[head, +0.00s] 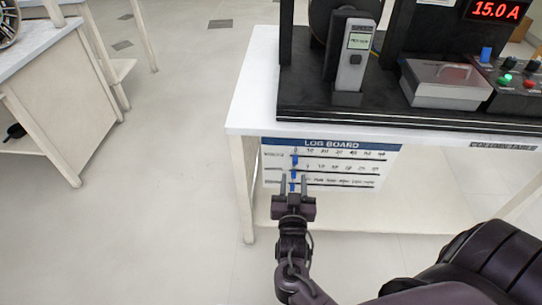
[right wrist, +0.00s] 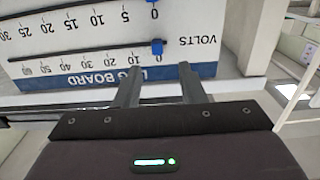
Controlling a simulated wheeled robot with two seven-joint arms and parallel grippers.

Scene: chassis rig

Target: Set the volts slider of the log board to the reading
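The log board (head: 335,185) hangs on the front of the bench under a blue header. It also shows upside down in the right wrist view (right wrist: 60,30). The blue volts slider (right wrist: 157,47) sits at the 0 end of the top scale, beside the word VOLTS; it also shows in the head view (head: 295,160). A second blue slider (right wrist: 155,3) is at 0 on the scale below. My right gripper (head: 293,181) is open and empty before the board, its fingers (right wrist: 159,72) apart and roughly in line with the volts slider. My left gripper is out of view.
A handheld meter (head: 352,62) with a small screen stands on the bench; its text is too small to read. A red display (head: 495,10) shows 15.0 A. A grey box (head: 445,85) and a button panel (head: 507,78) stand at right. Open floor lies left.

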